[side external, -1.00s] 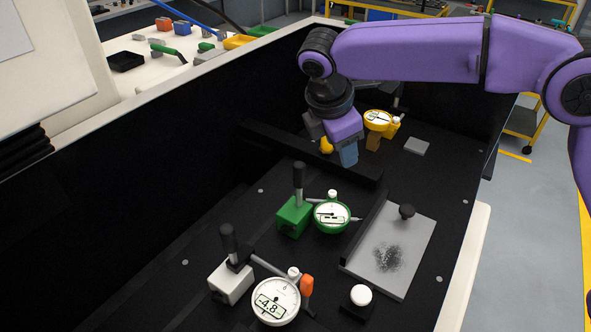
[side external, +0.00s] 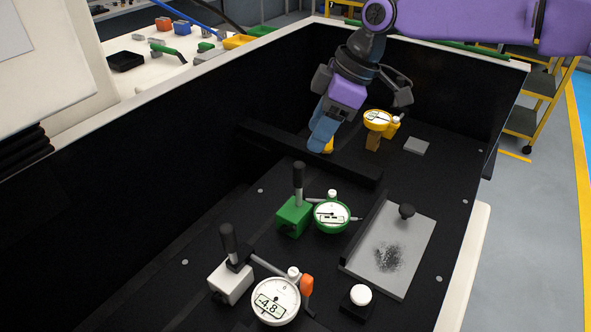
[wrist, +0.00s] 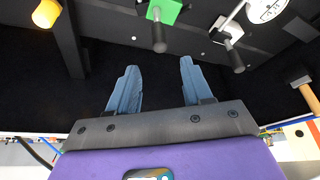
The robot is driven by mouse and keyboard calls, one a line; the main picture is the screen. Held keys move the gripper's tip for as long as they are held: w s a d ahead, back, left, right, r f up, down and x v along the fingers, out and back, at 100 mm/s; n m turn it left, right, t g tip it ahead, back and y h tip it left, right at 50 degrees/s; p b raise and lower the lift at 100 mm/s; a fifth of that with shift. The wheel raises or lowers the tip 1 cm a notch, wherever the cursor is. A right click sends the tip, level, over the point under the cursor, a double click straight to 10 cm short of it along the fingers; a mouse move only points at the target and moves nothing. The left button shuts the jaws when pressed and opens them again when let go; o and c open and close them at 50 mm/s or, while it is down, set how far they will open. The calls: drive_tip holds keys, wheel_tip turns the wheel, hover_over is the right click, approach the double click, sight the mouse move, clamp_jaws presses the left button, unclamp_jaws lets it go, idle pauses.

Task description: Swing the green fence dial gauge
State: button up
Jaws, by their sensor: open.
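The green dial gauge (side external: 332,216) sits mid-box in the side view, its round white face toward the camera. A short arm joins it to a black post on a green block (side external: 293,216). In the wrist view the green block (wrist: 166,10) and its black post show at the top edge; the green dial itself is not in that view. My gripper (side external: 322,143) is above the dark bar behind the green gauge, apart from it. Its blue fingers (wrist: 157,74) are spread with nothing between them in the wrist view.
A dark bar (side external: 270,143) crosses behind the green gauge. A white gauge (side external: 275,301) on a grey block stands in front, a yellow gauge (side external: 377,121) behind. A grey plate (side external: 410,250) with a black knob lies right. Dark walls enclose the box.

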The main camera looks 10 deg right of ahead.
sight(300, 164)
drive_tip(key=x, duration=1.1)
clamp_jaws()
